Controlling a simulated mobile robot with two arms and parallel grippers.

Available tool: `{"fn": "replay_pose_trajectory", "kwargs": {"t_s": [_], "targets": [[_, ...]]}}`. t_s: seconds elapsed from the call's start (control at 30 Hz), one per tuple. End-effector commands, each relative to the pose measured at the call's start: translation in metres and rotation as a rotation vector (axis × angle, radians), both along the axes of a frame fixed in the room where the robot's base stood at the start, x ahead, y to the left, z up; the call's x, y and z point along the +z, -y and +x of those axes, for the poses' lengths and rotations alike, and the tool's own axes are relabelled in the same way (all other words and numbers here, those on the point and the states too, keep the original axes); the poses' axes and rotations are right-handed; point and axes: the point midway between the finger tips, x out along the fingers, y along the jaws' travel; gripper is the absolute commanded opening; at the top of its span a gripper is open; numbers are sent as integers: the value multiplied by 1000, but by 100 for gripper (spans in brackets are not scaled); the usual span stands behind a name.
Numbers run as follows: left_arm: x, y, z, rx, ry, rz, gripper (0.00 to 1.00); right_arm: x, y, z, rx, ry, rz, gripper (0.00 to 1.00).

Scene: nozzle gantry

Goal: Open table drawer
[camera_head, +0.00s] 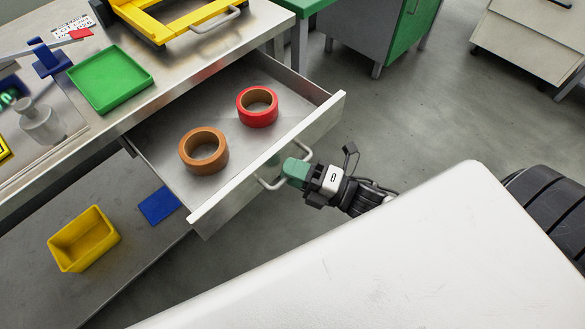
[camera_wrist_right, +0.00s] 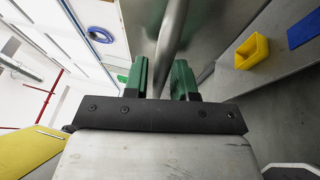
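The table drawer (camera_head: 230,190) is pulled well out from under the metal-topped table (camera_head: 185,75). Inside it lie a brown tape roll (camera_head: 184,152) and a red tape roll (camera_head: 243,112). My right gripper (camera_head: 290,171) is at the bar handle (camera_head: 268,185) on the drawer's front. The gripper hides part of the handle in the head view. My left gripper is not in view.
A green tray (camera_head: 110,80) and a yellow frame with a grey handle stand on the tabletop. Below, a yellow bin (camera_head: 84,240) and a blue flat piece (camera_head: 159,206) lie on the lower shelf. Grey floor (camera_head: 420,110) is clear beyond my right gripper.

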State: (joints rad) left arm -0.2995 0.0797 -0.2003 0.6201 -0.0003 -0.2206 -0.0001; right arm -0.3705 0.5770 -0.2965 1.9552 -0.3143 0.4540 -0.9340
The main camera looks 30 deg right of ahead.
Motion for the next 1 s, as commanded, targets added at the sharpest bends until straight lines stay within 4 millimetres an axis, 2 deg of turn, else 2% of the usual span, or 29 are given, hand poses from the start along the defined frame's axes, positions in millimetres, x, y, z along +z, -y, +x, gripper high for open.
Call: {"fn": "replay_pose_trajectory", "kwargs": {"t_s": [0.07, 0.43, 0.73, 1.0], "targets": [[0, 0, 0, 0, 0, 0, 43, 0, 0, 0, 0, 0, 0, 38], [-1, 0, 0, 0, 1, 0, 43, -2, 4, -5, -1, -1, 0, 38], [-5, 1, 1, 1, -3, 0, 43, -12, 38, -42, -1, -4, -1, 38], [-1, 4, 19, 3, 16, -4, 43, -19, 66, -72, -1, -3, -1, 38]]}}
